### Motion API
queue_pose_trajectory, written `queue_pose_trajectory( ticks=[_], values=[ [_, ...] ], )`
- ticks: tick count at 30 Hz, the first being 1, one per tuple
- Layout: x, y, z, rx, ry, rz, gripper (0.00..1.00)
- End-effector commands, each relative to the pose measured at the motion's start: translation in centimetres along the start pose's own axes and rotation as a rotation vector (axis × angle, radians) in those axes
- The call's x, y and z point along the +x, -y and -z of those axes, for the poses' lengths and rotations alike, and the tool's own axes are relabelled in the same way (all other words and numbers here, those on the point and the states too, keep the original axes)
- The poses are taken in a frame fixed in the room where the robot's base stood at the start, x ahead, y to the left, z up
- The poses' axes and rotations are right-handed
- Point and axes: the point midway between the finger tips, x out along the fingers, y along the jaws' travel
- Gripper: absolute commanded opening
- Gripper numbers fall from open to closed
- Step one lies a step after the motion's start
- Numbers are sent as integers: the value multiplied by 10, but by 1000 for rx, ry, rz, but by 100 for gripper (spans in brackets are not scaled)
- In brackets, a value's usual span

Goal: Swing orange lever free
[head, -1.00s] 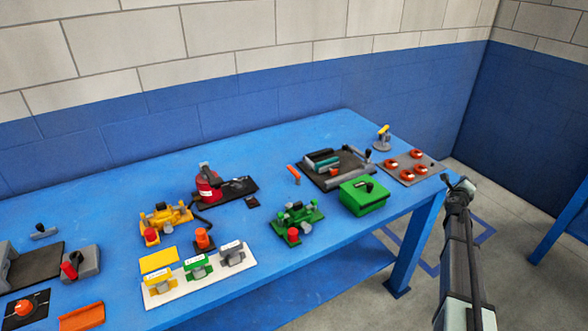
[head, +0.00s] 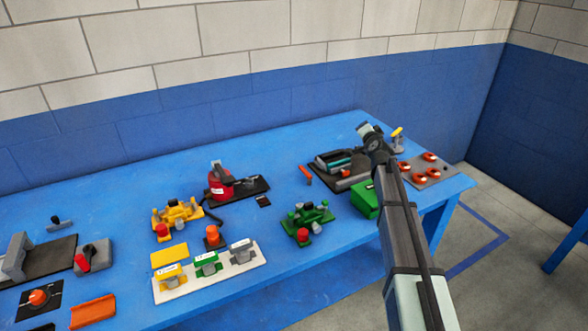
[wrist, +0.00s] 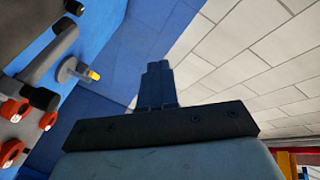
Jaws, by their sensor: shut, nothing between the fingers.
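A slim orange lever (head: 306,172) stands tilted on the blue table, just left of the dark tray (head: 324,178) with teal bars. My gripper (head: 366,131) is in the air above the right part of the table, to the right of the orange lever and apart from it. In the wrist view my gripper fingers (wrist: 158,75) are together and hold nothing. The orange lever cannot be made out in the wrist view. My arm hides the right part of the tray and part of the green box (head: 366,200).
A yellow-tipped post (head: 397,134) and a grey plate with several orange-red knobs (head: 431,157) lie at the right end. A red canister (head: 221,186), a yellow fixture (head: 178,214) and a green fixture (head: 307,217) stand to the left. Bare table lies behind the tray.

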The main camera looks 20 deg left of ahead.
Motion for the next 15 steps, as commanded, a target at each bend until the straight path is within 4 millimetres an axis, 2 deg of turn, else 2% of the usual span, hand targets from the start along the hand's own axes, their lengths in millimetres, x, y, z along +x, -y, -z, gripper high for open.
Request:
queue_pose_trajectory(
  ticks=[1,3,9,11,15],
  values=[
    [0,24,-15,-60,28,20,0],
    [-2,50,-31,-141,61,43,0],
    [-9,112,-71,-341,135,106,0],
    [-12,129,-82,-395,154,125,0],
    [-1,134,-127,-646,273,125,0]
  ],
)
